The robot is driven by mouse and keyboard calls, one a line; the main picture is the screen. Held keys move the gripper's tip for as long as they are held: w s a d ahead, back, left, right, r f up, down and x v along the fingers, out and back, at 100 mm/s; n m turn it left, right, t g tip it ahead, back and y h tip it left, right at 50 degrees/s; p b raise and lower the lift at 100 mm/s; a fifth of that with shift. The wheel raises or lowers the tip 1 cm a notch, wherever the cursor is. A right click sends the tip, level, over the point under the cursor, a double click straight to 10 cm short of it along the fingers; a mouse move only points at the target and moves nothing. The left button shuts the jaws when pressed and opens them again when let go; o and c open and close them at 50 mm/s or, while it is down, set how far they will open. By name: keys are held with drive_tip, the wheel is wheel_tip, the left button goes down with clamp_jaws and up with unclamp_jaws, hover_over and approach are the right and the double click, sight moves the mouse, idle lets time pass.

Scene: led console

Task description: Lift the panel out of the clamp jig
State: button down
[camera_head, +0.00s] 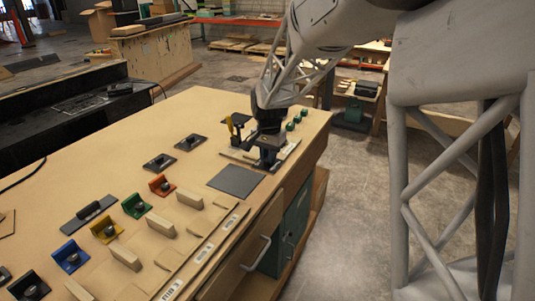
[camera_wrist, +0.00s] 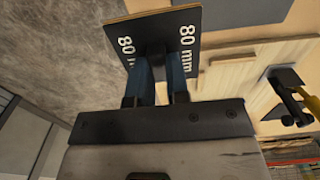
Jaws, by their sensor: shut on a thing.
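My gripper (camera_wrist: 163,82) is shut on the panel (camera_wrist: 158,32), a dark plate with white "80 mm" markings and a light wooden edge. In the head view my gripper (camera_head: 267,150) is over the clamp jig near the table's far right end, and it hides most of the panel there. The clamp jig has a pale wooden base (camera_wrist: 225,77) and a black clamp with a yellow handle (camera_head: 230,125); the clamp (camera_wrist: 288,92) is at the right in the wrist view. Whether the panel still touches the jig cannot be told.
A dark grey mat (camera_head: 236,181) lies bare in front of the jig. Green knobs (camera_head: 291,126) stand just beyond my gripper. Coloured blocks with knobs (camera_head: 135,205) and several wooden blocks (camera_head: 160,224) stand on the near table. The table's right edge is close to the jig.

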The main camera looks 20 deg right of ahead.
drive_tip(key=shift+r, duration=0.2)
idle(0.6)
drive_tip(key=shift+r, duration=1.85)
drive_tip(key=shift+s, duration=0.1)
